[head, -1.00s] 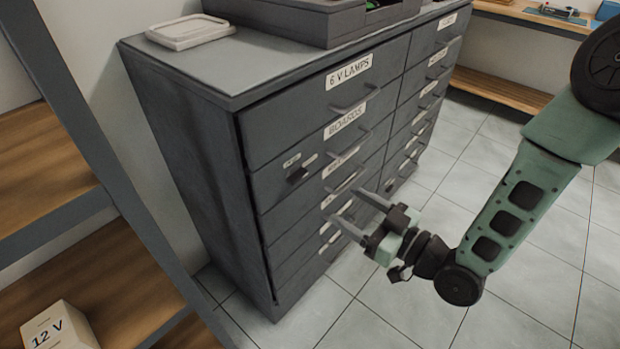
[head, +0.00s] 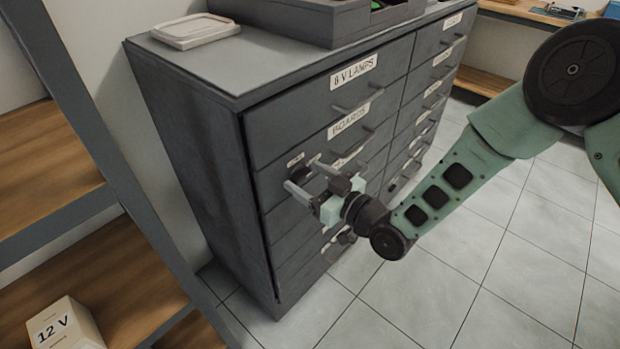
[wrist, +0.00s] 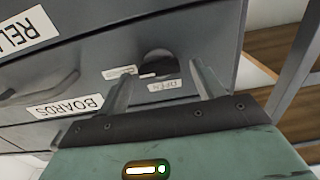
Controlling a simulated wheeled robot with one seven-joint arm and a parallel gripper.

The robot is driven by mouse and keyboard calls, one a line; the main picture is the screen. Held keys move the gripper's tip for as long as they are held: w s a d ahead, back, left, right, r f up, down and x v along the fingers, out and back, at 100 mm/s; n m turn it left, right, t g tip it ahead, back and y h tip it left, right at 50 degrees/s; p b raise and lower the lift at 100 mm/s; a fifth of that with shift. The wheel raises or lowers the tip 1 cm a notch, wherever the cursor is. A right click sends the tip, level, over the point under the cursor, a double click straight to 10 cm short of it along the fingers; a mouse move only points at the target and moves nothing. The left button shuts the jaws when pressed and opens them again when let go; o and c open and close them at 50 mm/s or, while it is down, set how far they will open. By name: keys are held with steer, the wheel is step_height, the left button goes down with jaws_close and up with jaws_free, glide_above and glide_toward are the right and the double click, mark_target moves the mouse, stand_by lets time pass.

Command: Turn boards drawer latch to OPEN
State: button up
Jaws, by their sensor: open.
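The boards drawer (head: 290,142) is the second from the top in the left column of the grey cabinet and looks shut. Its latch, a dark round knob (wrist: 158,62), sits on the drawer front between my fingers in the wrist view. Two small labels lie beside it; one reads OPEN (wrist: 165,86), and the other is too small to read. I cannot tell which label the latch points to. My gripper (head: 304,176) is open, its fingertips close in front of the latch, partly hiding it in the head view. Contact cannot be told.
A drawer handle (head: 357,131) sticks out right of the latch. A wooden shelf rack (head: 95,275) with a 12 V box (head: 65,326) stands at the left. A pale tray (head: 196,31) and a grey bin (head: 285,22) sit on the cabinet top. The tiled floor at right is clear.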

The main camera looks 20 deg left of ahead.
steer(key=c, duration=1)
steer(key=shift+f+n+b, duration=0.1)
steer(key=shift+n+b, duration=0.3)
steer(key=n+b, duration=0.2)
steer(key=n, duration=0.1)
steer(key=shift+s+f+b, duration=0.1)
steer(key=shift+f+b, duration=0.05)
steer(key=shift+b, duration=0.25)
steer(key=n+b, duration=0.5)
steer(key=shift+s+a+f, duration=0.1)
steer(key=n+b, duration=0.8)
steer(key=b, duration=0.1)
steer(key=shift+n+b, duration=0.4)
steer(key=shift+n, duration=0.3)
